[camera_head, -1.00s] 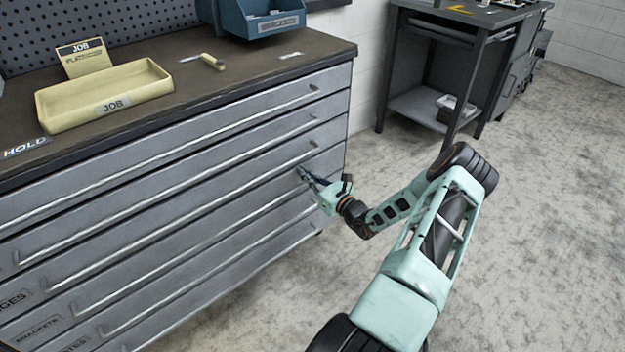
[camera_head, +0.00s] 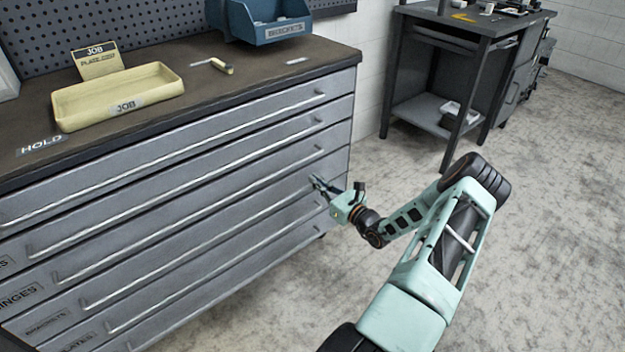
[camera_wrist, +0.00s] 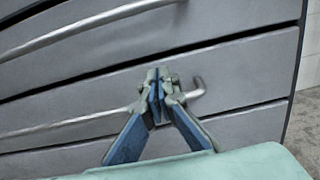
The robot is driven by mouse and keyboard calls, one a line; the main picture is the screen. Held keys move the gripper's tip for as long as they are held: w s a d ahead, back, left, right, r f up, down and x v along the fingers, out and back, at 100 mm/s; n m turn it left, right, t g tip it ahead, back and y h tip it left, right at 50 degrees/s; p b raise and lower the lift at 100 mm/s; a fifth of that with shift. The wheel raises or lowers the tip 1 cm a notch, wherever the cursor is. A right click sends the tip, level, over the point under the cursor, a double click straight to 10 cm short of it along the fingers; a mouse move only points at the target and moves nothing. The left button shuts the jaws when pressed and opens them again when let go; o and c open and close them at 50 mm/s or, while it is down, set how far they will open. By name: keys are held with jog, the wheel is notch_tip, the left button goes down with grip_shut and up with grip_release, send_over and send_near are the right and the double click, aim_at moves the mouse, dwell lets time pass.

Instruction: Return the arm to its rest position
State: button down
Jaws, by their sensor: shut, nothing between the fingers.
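My gripper (camera_head: 316,182) is at the end of my pale green arm, close to the front of the grey drawer cabinet (camera_head: 200,161), near its right end. In the wrist view my gripper (camera_wrist: 158,82) has its blue fingers together with nothing between them. The fingertips overlap the right end of a drawer's bar handle (camera_wrist: 60,128) in that view; I cannot tell whether they touch it. The arm reaches out to the left from the lower middle of the head view. All the drawers look closed.
On the cabinet top stand a yellow JOB tray (camera_head: 150,103), a small yellow-handled tool (camera_head: 222,66) and a blue bin (camera_head: 265,22). A dark workbench (camera_head: 450,45) stands at the back right. The floor (camera_head: 560,220) to the right of my arm is clear.

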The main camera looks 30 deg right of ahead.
jog(key=s+p, duration=0.2)
jog(key=s, duration=0.8)
jog(key=shift+s+d+p, duration=0.2)
jog(key=shift+d+p, duration=0.1)
jog(key=shift+d, duration=0.15)
jog(key=shift+a, duration=0.15)
